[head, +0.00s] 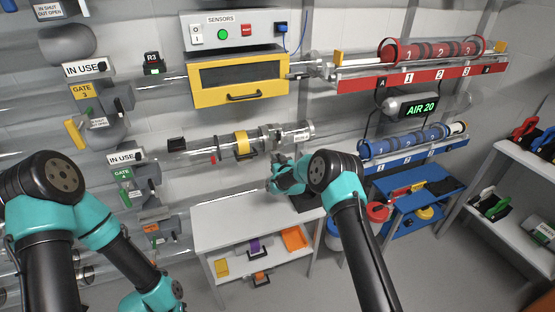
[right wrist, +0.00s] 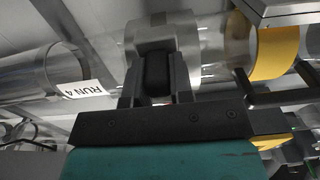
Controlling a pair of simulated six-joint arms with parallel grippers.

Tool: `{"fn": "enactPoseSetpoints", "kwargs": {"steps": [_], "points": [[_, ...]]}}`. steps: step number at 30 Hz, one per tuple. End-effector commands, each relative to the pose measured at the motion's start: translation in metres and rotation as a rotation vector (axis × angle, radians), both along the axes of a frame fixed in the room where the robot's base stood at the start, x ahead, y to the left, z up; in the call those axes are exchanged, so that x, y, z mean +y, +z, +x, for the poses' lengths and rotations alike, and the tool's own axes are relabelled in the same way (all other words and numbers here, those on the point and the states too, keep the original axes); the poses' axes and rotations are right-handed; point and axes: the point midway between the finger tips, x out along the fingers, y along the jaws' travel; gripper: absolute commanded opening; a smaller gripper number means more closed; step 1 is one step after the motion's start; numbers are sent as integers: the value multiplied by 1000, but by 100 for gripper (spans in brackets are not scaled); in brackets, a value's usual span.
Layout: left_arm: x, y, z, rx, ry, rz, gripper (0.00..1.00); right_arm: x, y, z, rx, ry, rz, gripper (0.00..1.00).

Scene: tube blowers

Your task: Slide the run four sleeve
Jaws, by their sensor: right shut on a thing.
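The run four sleeve (right wrist: 165,32) is a grey, partly see-through collar around the clear tube in the right wrist view, with a black knob (right wrist: 157,72) on its underside. My right gripper (right wrist: 157,88) is shut on this knob, one finger on each side. In the head view my right gripper (head: 276,172) is below the run, its fingertips hard to make out. A clear tube end (right wrist: 38,78) with a RUN 4 label (right wrist: 84,89) lies left of the sleeve in the wrist view, apart from it. My left arm shows at the left of the head view; its gripper does not.
A yellow band (right wrist: 277,48) circles the tube on the sleeve's other side, also in the head view (head: 242,143). A yellow drawer box (head: 240,80) hangs above the run. A white table (head: 225,233) stands below, a blue rack (head: 412,205) to the right.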

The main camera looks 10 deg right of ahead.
Motion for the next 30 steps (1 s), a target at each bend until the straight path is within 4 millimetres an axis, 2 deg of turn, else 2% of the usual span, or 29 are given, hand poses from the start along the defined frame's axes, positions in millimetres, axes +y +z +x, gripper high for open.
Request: {"fn": "enactPoseSetpoints", "kwargs": {"steps": [5, 12, 20, 21, 28, 30], "points": [[0, 0, 0, 0, 0, 0, 0, 3, 0, -1, 0, 1, 0, 0], [0, 0, 0, 0, 0, 0, 0, 35, 0, -6, -1, 3, 0, 0], [0, 0, 0, 0, 0, 0, 0, 37, 0, -6, 0, 4, 0, 0], [0, 0, 0, 0, 0, 0, 0, 38, 0, -6, 0, 4, 0, 24], [0, 0, 0, 0, 0, 0, 0, 36, 0, -6, 0, 3, 0, 46], [0, 0, 0, 0, 0, 0, 0, 36, 0, -6, 0, 2, 0, 47]]}}
